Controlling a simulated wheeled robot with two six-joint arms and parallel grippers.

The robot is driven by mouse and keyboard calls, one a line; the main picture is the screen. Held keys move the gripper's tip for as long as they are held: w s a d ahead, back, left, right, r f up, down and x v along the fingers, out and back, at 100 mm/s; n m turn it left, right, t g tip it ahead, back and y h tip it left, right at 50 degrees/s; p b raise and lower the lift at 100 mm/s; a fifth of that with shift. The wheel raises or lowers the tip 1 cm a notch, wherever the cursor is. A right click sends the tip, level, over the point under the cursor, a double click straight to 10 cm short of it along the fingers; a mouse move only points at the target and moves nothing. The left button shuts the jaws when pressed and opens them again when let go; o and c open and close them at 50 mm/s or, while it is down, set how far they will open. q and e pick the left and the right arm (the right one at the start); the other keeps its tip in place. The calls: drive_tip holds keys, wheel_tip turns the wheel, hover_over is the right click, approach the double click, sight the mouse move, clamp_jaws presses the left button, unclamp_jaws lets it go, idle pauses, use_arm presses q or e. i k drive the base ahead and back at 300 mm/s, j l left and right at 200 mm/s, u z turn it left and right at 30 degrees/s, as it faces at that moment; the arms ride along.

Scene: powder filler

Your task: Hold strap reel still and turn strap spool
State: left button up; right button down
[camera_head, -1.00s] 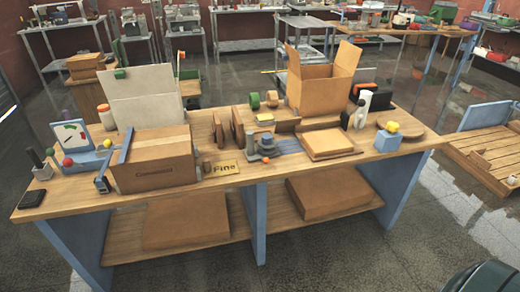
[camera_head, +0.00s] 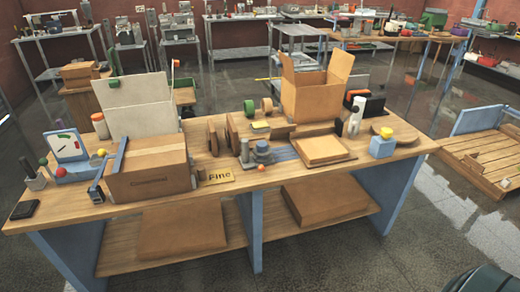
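A small grey-blue device with round parts (camera_head: 262,152) stands near the middle of the workbench, beside the "Fine" sign; it may be the strap reel and spool, but I cannot tell for sure. A blue band or bar (camera_head: 120,155) stands at the left edge of the closed cardboard box (camera_head: 150,172), with a small dark blue tool (camera_head: 97,192) at its foot. A green roll (camera_head: 249,107) and a brown roll (camera_head: 267,105) stand upright further back. Neither of my grippers is in view.
The wooden workbench (camera_head: 220,228) has blue legs and a lower shelf with flat boxes. An open carton (camera_head: 310,97) stands at the back, a dial scale (camera_head: 68,147) at the left. A pallet (camera_head: 485,165) lies on the right.

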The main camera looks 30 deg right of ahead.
sight(261, 148)
drive_tip(key=i+l, duration=0.1)
drive_tip(key=l, duration=0.9)
drive_tip(key=i+l+u, duration=0.1)
drive_tip(key=l, duration=0.85)
